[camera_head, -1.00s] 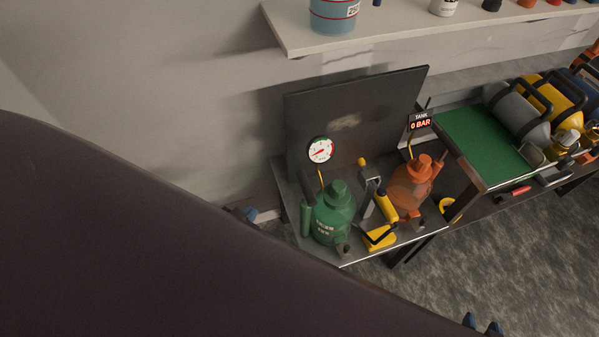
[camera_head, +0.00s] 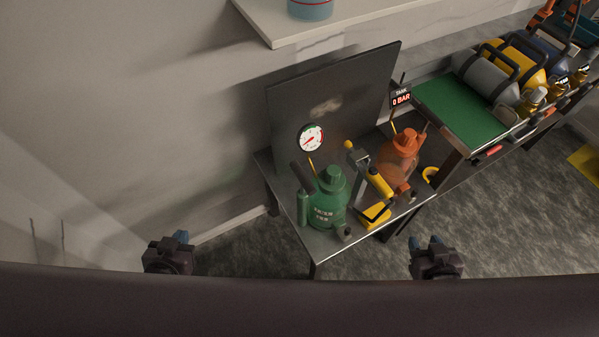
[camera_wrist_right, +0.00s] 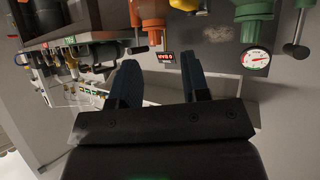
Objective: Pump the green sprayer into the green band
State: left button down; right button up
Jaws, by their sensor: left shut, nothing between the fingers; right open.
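The green sprayer (camera_head: 327,203) stands upright on the left part of the dark bench, with a dark pump handle (camera_head: 303,178) at its upper left. The round gauge (camera_head: 311,138) on the panel behind it has a white face with green and red bands; its exact reading is too small to tell. It also shows in the right wrist view (camera_wrist_right: 256,59). My left gripper (camera_head: 180,238) is shut and empty, left of the bench. My right gripper (camera_head: 428,243) is open and empty, in front of the bench, right of the sprayer. Neither touches the sprayer.
An orange sprayer (camera_head: 397,165) and a yellow hand pump (camera_head: 378,184) stand beside the green one. A display (camera_head: 401,97) reads 0 BAR. A green mat (camera_head: 459,110) and several cylinders (camera_head: 487,73) are further right. A shelf (camera_head: 340,22) overhangs the back. Floor in front is clear.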

jog(key=shift+s+f, duration=0.1)
jog(key=shift+s, duration=0.1)
jog(key=shift+w, duration=0.2)
